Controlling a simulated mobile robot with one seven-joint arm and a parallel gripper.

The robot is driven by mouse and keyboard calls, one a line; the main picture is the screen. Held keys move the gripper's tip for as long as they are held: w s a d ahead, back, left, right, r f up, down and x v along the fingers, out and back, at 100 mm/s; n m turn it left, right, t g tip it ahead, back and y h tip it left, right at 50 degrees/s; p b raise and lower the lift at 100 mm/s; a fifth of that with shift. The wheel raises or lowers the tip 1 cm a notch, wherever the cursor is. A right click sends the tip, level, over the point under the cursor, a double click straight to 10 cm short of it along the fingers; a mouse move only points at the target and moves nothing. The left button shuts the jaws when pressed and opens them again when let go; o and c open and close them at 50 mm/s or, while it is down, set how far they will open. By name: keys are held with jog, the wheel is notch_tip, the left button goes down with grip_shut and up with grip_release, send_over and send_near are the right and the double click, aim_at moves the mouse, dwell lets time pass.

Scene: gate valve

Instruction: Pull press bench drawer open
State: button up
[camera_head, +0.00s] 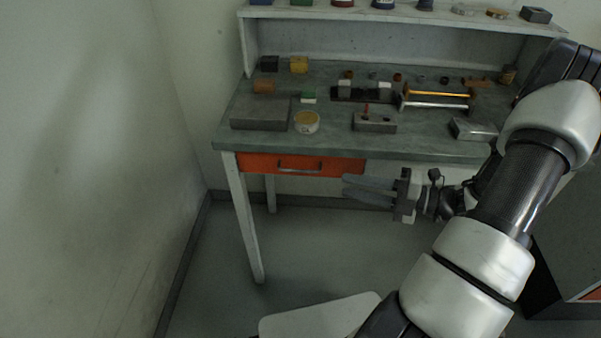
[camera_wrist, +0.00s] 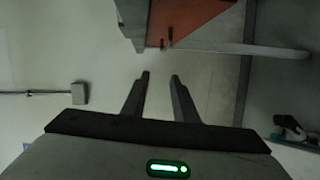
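The press bench (camera_head: 200,141) has a grey-green top and pale legs. Its drawer has an orange front (camera_head: 258,163) under the left part of the top and looks shut. A metal bar handle (camera_head: 300,170) is on the front. My gripper (camera_head: 346,189) is to the right of the handle and a little lower, apart from it, with its fingers pointing left. In the wrist view my gripper (camera_wrist: 160,77) is open with nothing between the fingers. The orange drawer (camera_wrist: 188,18) shows beyond the fingertips there, and the small dark posts look like part of the handle (camera_wrist: 167,42).
Several blocks, a grey plate (camera_head: 260,113), a round tin (camera_head: 307,122) and metal tools stand on the bench top. A raised shelf (camera_head: 400,14) runs along the back. A wall is close at left. The floor (camera_head: 320,250) before the bench is clear.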

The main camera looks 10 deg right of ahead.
aim_at(297, 170)
jog(key=w+a+f+b, duration=0.1)
jog(key=w+a, duration=0.3)
jog(key=w+a+f+m+t+b, duration=0.1)
jog(key=w+a, duration=0.2)
jog(key=w+a+f+m+b, duration=0.1)
jog(key=w+a, duration=0.3)
jog(key=shift+w+a+h, duration=0.3)
grip_shut()
dwell(1.4)
